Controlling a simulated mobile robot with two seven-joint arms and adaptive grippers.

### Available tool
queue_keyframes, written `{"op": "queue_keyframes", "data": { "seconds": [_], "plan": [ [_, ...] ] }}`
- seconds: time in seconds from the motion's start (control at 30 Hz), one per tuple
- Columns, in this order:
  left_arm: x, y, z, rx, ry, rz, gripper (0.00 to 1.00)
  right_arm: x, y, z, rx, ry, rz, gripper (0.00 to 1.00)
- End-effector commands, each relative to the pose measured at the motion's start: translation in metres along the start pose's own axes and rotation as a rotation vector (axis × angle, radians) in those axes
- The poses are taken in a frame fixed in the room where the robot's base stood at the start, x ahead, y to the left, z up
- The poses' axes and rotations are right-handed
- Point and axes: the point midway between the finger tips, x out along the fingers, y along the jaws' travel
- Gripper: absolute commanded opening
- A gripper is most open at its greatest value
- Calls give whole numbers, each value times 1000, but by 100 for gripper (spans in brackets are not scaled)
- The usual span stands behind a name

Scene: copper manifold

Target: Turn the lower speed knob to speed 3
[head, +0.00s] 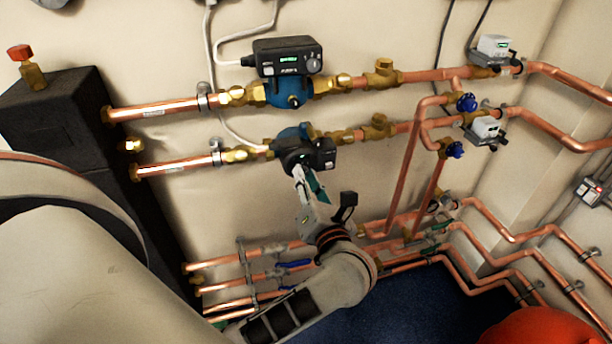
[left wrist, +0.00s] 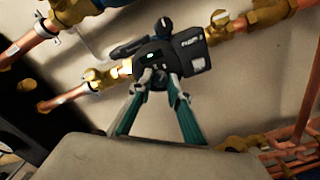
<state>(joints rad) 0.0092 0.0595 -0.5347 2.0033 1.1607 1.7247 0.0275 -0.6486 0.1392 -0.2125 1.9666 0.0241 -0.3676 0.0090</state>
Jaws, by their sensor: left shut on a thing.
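The lower pump (head: 325,153) is a black control box on a blue body, set in the lower copper pipe. In the left wrist view, the box (left wrist: 188,55) carries pale lettering. My left gripper (head: 299,176) reaches up to the box from below. In the left wrist view its two green-sided fingers (left wrist: 159,77) converge on the box's near side and are shut on the lower speed knob. The fingertips mostly hide the knob, so its pointer and speed setting cannot be read. My right gripper is in neither view.
The upper pump (head: 287,62), with a lit green display, sits just above on its own pipe. Brass fittings (head: 378,127) and blue-handled valves (head: 453,150) stand to the right. Copper pipes (head: 240,260) run low along the wall behind my left arm. A black cabinet (head: 75,115) is at left.

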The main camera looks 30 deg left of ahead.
Motion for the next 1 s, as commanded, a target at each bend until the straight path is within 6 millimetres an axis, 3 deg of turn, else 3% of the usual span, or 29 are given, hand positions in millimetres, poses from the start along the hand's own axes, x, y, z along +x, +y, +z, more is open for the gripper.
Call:
{"op": "queue_keyframes", "data": {
  "seconds": [0.27,0.3,0.37,0.77,1.0],
  "plan": [
    [-1,-1,-1,2,2,-2,0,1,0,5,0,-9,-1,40],
    [-1,-1,-1,2,2,-2,23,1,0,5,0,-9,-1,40],
    [-1,-1,-1,2,1,-2,34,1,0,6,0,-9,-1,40],
    [-4,-1,0,0,1,-2,34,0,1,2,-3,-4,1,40],
    [-33,-1,-2,1,4,-4,34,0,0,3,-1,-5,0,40]
  ]
}}
